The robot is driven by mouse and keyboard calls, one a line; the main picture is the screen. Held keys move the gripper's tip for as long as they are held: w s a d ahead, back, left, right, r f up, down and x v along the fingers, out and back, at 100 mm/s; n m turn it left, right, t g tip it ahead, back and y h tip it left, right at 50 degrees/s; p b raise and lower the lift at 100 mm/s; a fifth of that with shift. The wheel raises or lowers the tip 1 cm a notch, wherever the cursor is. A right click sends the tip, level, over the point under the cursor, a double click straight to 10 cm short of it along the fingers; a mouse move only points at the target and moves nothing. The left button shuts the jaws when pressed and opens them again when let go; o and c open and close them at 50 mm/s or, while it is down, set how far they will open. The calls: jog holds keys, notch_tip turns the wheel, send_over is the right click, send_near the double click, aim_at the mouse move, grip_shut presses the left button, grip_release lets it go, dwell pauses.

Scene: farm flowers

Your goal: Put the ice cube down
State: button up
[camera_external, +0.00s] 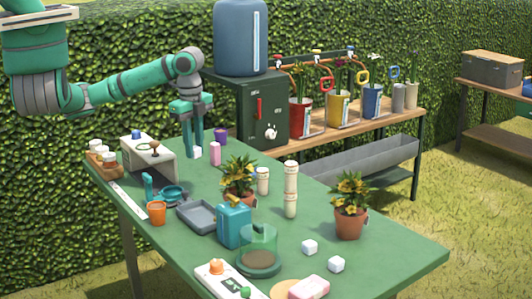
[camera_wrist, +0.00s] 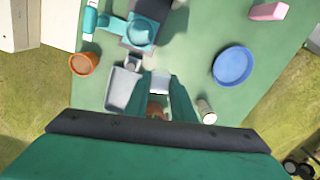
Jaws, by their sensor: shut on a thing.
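My gripper (camera_external: 194,148) hangs over the far part of the green table (camera_external: 402,252), with its fingers pointing down. It is shut on a small white ice cube (camera_external: 197,153), which shows at the fingertips. The held cube also shows between the fingers (camera_wrist: 161,90) in the wrist view (camera_wrist: 160,80). The cube appears to be above the tabletop; the exact gap cannot be told. Two more white cubes, one (camera_external: 309,247) and another (camera_external: 336,265), sit apart on the table's near right part.
A grey tray (camera_external: 203,216), an orange cup (camera_external: 156,214), a teal container (camera_external: 234,227) and potted plants (camera_external: 350,206) crowd the middle. A boxy device (camera_external: 150,160) is at left. The right corner is clear.

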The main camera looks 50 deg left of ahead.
jog(key=w+a+n, duration=0.2)
jog(key=w+a, duration=0.2)
jog(key=w, duration=0.2)
send_over(235, 175)
jog(key=s, duration=0.1)
notch_tip(235, 175, down, 9)
jog(key=shift+s+d+r, duration=0.1)
jog(key=shift+d, duration=0.05)
jog(key=shift+w+f, duration=0.45)
jog(key=shift+f, duration=0.15)
jog(key=shift+w+f, duration=0.1)
jog(key=shift+f, duration=1.5)
jog(key=shift+f, duration=0.1)
jog(key=o, duration=0.6)
jog(key=shift+o, duration=0.5)
